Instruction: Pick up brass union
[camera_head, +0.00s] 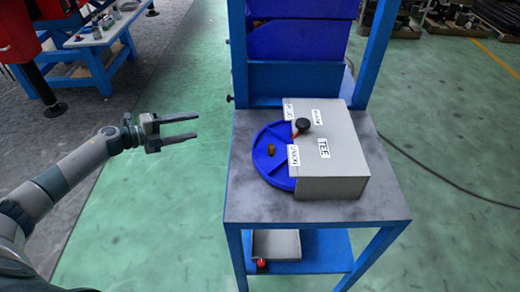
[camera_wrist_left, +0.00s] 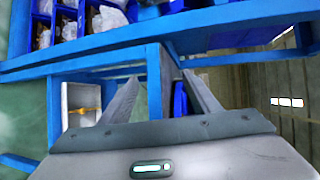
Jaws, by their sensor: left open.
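A small brass-coloured piece (camera_head: 271,149), which looks like the brass union, sits on a round blue divided tray (camera_head: 262,166) on the stand's grey top. It is too small to make out its shape. My left gripper (camera_head: 198,127) is open and empty, left of the stand and apart from the tray, with its fingers pointing right. In the left wrist view the same gripper (camera_wrist_left: 162,78) shows two spread fingers with nothing between them. The brass piece cannot be made out in that view. My right gripper is not in view.
A grey box (camera_head: 335,160) with labels, one reading TEE, covers the tray's right part. A black knob (camera_head: 303,125) stands at its left edge. Blue posts and blue bins (camera_head: 297,40) rise behind. Green floor left of the stand is clear.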

